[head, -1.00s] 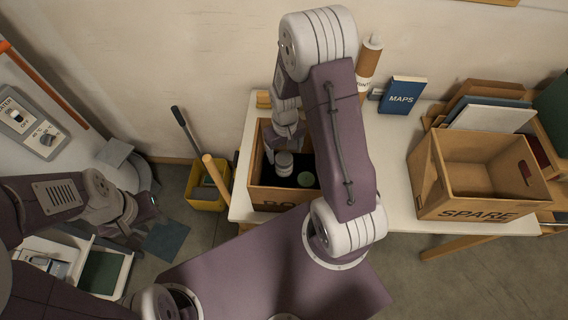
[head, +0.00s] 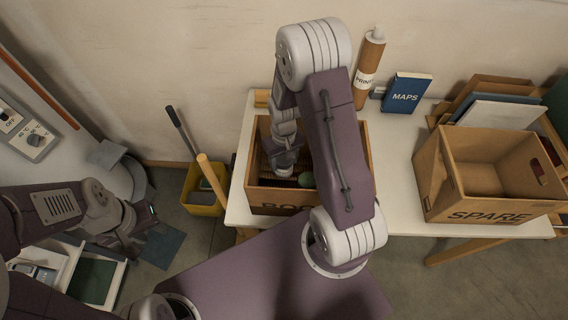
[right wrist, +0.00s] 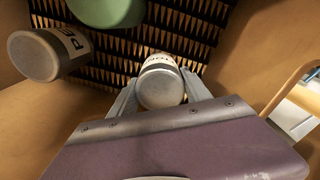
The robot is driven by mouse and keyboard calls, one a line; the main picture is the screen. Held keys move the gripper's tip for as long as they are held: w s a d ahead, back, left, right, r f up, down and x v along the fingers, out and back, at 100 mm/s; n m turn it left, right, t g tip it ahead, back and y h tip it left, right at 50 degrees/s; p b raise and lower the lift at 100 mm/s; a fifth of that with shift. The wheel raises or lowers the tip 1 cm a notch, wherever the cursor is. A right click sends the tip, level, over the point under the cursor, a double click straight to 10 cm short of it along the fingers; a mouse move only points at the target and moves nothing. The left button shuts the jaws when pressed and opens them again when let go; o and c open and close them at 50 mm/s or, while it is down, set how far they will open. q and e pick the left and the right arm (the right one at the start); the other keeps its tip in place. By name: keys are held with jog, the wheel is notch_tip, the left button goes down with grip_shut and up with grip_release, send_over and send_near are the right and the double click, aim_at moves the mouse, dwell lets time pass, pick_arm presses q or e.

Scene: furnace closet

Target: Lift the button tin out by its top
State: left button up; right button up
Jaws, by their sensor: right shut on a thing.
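My right gripper (right wrist: 160,78) is down inside the open cardboard box (head: 281,208) and shut on a small tin with a pale grey top. In the head view my right arm and gripper (head: 284,170) hide the tin. My left gripper (head: 143,225) hangs away from the box at the left; its jaw opening is unclear.
Inside the box, a grey-ended tin marked "PE" (right wrist: 36,56) lies left of the held tin, with a green round thing (right wrist: 105,8) above.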

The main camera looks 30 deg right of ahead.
jog(key=c, duration=0.6)
jog(key=shift+r+p, duration=1.95)
jog(key=shift+r, duration=0.05)
jog(key=shift+c, duration=0.2)
notch_tip(320, 180, up, 18)
jog(key=p, duration=1.6)
